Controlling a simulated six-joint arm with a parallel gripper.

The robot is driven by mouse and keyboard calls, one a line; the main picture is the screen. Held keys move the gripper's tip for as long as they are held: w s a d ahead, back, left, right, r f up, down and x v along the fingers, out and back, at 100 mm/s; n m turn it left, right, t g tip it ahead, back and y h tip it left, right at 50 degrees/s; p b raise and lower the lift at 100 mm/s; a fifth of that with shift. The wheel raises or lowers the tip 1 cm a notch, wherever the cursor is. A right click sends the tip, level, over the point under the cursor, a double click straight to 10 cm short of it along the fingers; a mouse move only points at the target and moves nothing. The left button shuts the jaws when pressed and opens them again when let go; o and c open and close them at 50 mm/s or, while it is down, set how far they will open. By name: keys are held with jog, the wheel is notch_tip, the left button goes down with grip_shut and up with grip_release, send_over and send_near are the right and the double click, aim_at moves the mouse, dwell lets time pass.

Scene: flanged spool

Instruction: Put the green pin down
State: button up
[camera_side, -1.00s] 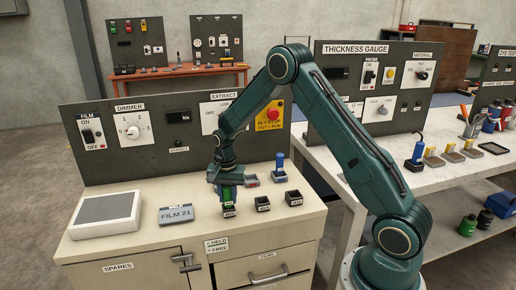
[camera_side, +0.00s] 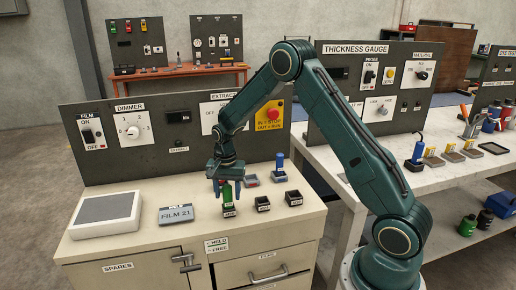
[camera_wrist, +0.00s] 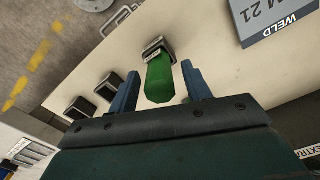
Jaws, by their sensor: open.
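The green pin (camera_side: 227,194) stands upright in a small black labelled holder (camera_side: 229,211) on the cream cabinet top. In the wrist view the green pin (camera_wrist: 160,80) shows between my two blue fingers, with its far end in the dark holder (camera_wrist: 154,50). My gripper (camera_side: 221,184) is open just above and around the pin's upper part. In the wrist view my gripper (camera_wrist: 157,78) shows a gap between each finger and the pin.
Two empty black holders (camera_side: 262,203) (camera_side: 293,198) stand to the right. A blue pin (camera_side: 280,165) stands behind, near a small grey-red tray (camera_side: 250,180). A FILM 21 block (camera_side: 176,214) and a grey pad (camera_side: 105,213) lie left. The control panel (camera_side: 160,150) rises behind.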

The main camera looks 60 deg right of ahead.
notch_tip(320, 180, up, 10)
jog(key=shift+r, duration=0.4)
dwell(0.6)
jog(key=shift+s+a+r, duration=0.2)
jog(key=shift+r, duration=0.15)
jog(key=s+a+r+n+t, duration=0.3)
jog(key=s+a+r+n, duration=0.4)
jog(key=s+r, duration=0.6)
jog(key=s+a+n+t, duration=0.1)
jog(key=s+a+n, duration=0.1)
jog(key=s, duration=0.6)
jog(key=s+a+n+t, duration=0.1)
jog(key=s+n, duration=0.3)
jog(key=s, duration=0.4)
jog(key=shift+a+r+n+t, duration=0.25)
jog(key=shift+a+n+t, duration=0.05)
jog(key=shift+a, duration=0.55)
